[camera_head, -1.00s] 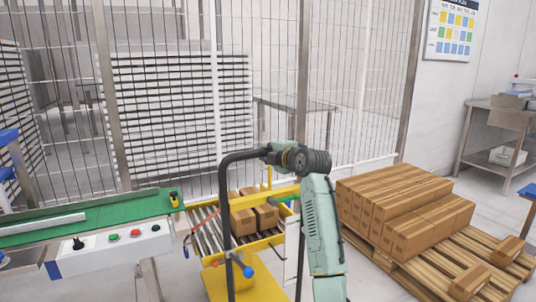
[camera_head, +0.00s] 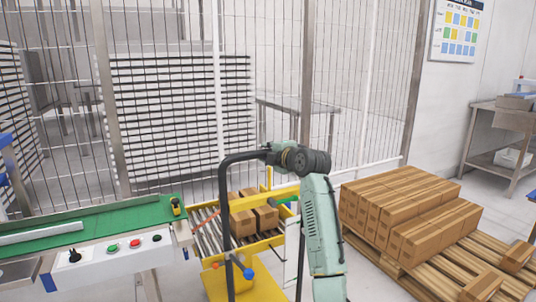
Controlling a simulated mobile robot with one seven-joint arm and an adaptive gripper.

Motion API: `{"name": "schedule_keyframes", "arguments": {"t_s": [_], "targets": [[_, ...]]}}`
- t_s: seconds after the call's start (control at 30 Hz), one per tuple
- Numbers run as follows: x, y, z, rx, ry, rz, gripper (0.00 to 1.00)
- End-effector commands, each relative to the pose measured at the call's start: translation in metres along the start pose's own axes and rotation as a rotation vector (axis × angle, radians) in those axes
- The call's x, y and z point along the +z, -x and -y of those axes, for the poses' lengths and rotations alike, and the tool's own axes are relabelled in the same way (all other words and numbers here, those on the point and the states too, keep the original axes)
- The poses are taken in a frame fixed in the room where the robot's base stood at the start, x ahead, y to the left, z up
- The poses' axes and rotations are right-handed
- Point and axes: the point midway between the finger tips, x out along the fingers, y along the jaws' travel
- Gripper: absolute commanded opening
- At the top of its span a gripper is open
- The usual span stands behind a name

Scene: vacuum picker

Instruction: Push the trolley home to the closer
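The yellow trolley (camera_head: 218,285) stands in the middle, with a roller top (camera_head: 207,232) and a tall black handle (camera_head: 227,200). Several brown cartons (camera_head: 243,222) sit on its rollers. The closer (camera_head: 110,212), with a green belt and a white control panel, is to the left. Its right end is close beside the trolley's left side; whether they touch cannot be told. My arm reaches up from the bottom, and its end (camera_head: 268,154) is at the top bar of the handle. The fingers are too small and hidden to read.
A wooden pallet (camera_head: 455,278) with stacked brown cartons (camera_head: 405,212) is to the right. A wire fence (camera_head: 270,90) runs behind the trolley. A metal table (camera_head: 497,140) stands at the far right against the wall.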

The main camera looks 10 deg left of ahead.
Motion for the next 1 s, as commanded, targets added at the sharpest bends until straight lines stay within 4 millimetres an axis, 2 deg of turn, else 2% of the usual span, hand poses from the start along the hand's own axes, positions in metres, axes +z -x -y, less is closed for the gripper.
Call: {"name": "schedule_keyframes", "arguments": {"t_s": [0.23,0.6,0.77,1.0], "targets": [[-0.001,0.000,0.000,-0.001,0.000,-0.002,0.41],[-0.001,0.005,0.001,-0.002,0.000,-0.003,0.41],[0.001,0.030,0.001,-0.001,0.000,-0.001,0.41],[0.000,0.082,0.000,0.000,0.001,-0.002,0.41]]}}
